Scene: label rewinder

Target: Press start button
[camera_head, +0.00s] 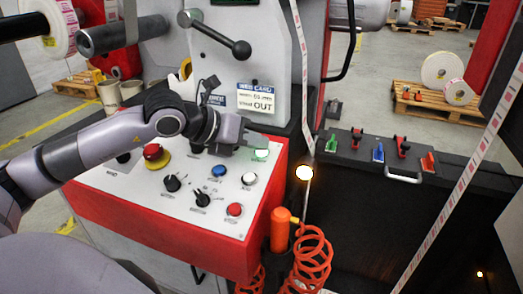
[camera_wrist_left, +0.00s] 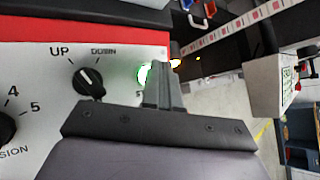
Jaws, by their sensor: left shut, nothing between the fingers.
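The green start button (camera_head: 261,154) is at the upper right corner of the white control panel (camera_head: 150,200) in the head view. It glows green in the wrist view (camera_wrist_left: 143,76), partly hidden behind the fingers. My left gripper (camera_head: 262,141) reaches over the panel from the left. Its fingertips are right by the green button. In the wrist view the left fingers (camera_wrist_left: 165,82) are closed together with nothing between them. I cannot tell whether they touch the button. My right gripper is not in view.
The panel also holds a red emergency stop (camera_head: 153,152), a blue button (camera_head: 218,171), a white button (camera_head: 249,179), a red button (camera_head: 234,210) and black knobs. A black lever (camera_head: 240,48) stands above. An orange coiled hose (camera_head: 312,258) hangs at the right.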

